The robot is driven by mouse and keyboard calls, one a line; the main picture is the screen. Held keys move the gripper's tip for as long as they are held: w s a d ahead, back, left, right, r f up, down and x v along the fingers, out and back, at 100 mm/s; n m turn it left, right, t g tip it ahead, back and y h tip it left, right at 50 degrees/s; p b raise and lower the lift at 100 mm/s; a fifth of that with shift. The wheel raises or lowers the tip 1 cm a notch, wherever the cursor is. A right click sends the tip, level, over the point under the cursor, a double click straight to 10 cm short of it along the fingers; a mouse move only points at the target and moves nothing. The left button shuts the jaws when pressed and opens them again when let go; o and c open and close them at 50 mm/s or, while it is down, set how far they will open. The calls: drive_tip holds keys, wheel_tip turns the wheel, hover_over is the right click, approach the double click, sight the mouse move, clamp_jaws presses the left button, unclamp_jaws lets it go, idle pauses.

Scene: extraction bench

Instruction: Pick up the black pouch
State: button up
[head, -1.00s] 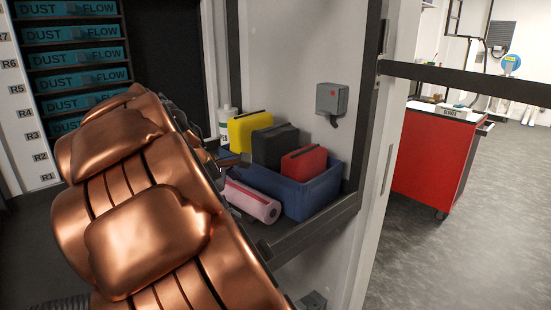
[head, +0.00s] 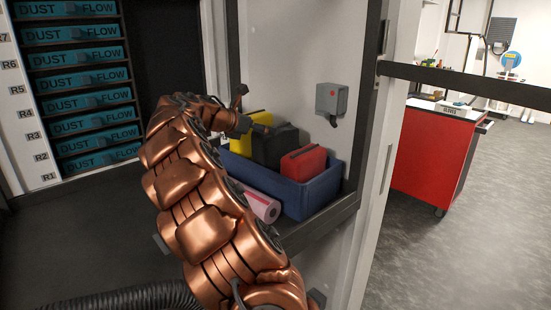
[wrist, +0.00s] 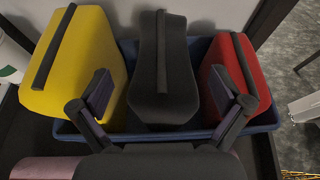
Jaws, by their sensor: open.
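The black pouch (head: 272,147) stands upright in a blue bin (head: 314,193), between a yellow pouch (head: 240,138) and a red pouch (head: 303,162). In the wrist view the black pouch (wrist: 161,75) is in the middle, its dark strip along the top. My gripper (wrist: 168,95) is open and empty, with one finger near the yellow pouch (wrist: 85,60) and the other near the red pouch (wrist: 235,80). The fingers appear on either side of the black pouch, with no visible contact. In the head view my arm partly hides the gripper and the yellow pouch.
A pink roll (head: 262,207) lies in front of the blue bin on the dark bench shelf. A white wall with a grey box (head: 331,98) rises behind the bin. A frame post stands to the right. Teal drawers (head: 90,102) are at the left.

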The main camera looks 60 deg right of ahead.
drive_tip(key=shift+f+p+x, duration=0.2)
drive_tip(key=shift+p+x, duration=0.2)
drive_tip(key=shift+x, duration=1.05)
drive_tip(key=shift+f+p+x, duration=0.15)
drive_tip(key=shift+p+x, duration=0.2)
drive_tip(key=shift+x, duration=1.15)
drive_tip(key=shift+s+a, duration=0.1)
drive_tip(key=shift+a, duration=0.1)
drive_tip(key=shift+c, duration=0.4)
drive_tip(key=shift+s+f, duration=0.1)
drive_tip(key=c, duration=1.8)
drive_tip(key=shift+o, duration=0.2)
